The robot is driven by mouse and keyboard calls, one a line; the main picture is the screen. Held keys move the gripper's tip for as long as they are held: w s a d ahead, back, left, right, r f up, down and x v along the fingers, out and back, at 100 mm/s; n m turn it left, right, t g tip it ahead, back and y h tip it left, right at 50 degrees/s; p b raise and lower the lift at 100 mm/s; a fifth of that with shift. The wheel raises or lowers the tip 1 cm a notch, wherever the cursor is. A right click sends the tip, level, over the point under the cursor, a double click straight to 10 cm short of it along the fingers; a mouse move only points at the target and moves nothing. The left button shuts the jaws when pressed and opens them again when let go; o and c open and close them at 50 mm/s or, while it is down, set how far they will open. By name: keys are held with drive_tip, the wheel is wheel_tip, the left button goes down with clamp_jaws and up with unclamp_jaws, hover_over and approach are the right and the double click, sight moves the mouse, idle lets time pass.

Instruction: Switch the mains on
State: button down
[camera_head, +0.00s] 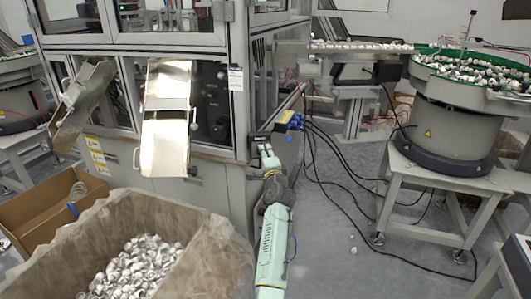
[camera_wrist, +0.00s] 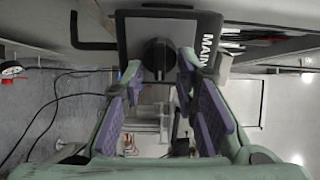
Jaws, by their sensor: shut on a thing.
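The mains switch is a dark box (camera_wrist: 190,25) with white lettering that starts "MAIN". It has a round black knob (camera_wrist: 158,54) on its face in the wrist view. My gripper (camera_wrist: 161,72), with purple finger pads, has one finger on each side of the knob and is shut on it. In the head view my arm reaches up to the small dark switch box (camera_head: 258,138) at the corner of the machine cabinet. There the knob is too small to make out and is partly hidden by my gripper (camera_head: 266,150).
Blue fittings with black cables (camera_head: 292,120) sit just right of the switch and trail over the floor. A lined bin of metallic caps (camera_head: 135,268) stands at front left. A green-rimmed feeder bowl (camera_head: 450,110) stands on a table at the right.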

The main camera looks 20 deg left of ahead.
drive_tip(key=shift+f+m, duration=0.1)
drive_tip(key=shift+m, duration=0.2)
drive_tip(key=c, duration=1.3)
unclamp_jaws()
drive_tip(key=shift+s, duration=0.1)
drive_tip(key=v, duration=1.2)
